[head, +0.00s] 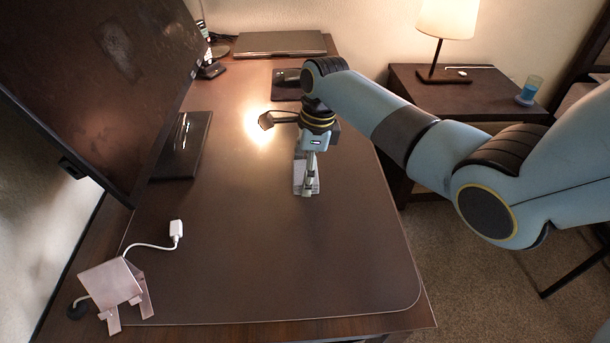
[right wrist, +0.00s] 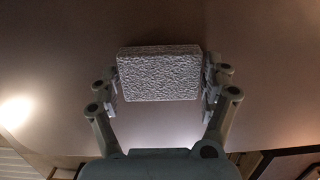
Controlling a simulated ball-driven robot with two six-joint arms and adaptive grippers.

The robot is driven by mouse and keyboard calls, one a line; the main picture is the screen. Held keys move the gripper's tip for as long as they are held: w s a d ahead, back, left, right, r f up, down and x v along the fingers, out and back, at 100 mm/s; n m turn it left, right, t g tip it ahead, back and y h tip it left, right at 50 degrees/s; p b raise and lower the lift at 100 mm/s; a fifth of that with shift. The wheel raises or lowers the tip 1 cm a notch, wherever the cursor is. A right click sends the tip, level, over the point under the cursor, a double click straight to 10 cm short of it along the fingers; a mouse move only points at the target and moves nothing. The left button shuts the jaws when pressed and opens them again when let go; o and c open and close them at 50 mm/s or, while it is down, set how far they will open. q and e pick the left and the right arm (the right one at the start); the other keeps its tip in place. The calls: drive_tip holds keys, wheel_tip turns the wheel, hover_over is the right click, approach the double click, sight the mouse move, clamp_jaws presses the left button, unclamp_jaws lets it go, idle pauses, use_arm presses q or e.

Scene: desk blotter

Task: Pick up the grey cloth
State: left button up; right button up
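The grey cloth (right wrist: 160,75) shows in the right wrist view as a thick, rough-textured folded block. It lies between the two fingers of my right gripper (right wrist: 161,88), with a finger pad against each side edge. In the head view my right gripper (head: 309,183) points down over the blotter, and the pale cloth (head: 298,176) shows partly behind its fingers. The gripper is shut on the cloth. I cannot tell whether the cloth is clear of the blotter. My left gripper is not in view.
A monitor (head: 110,75) stands at the left of the desk. A pinkish bent stand (head: 110,284) and white cable plug (head: 176,230) lie front left. A closed laptop (head: 280,44) is at the back. The blotter's front (head: 270,270) is clear. A lamp (head: 446,20) stands on a side table.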

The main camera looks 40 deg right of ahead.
drive_tip(key=c, duration=0.4)
drive_tip(key=shift+r, duration=0.15)
drive_tip(key=shift+r, duration=0.25)
drive_tip(key=r, duration=0.2)
drive_tip(key=r+p, duration=0.1)
drive_tip(key=r, duration=0.1)
drive_tip(key=shift+s+d, duration=0.15)
drive_tip(key=shift+s, duration=0.15)
drive_tip(key=s+d+r+p, duration=0.2)
drive_tip(key=s+r, duration=0.4)
drive_tip(key=s, duration=0.4)
drive_tip(key=shift+s+d+r, duration=0.15)
drive_tip(key=shift+s+d, duration=0.15)
drive_tip(key=shift+d, duration=0.2)
drive_tip(key=o, duration=0.4)
drive_tip(key=c, duration=0.5)
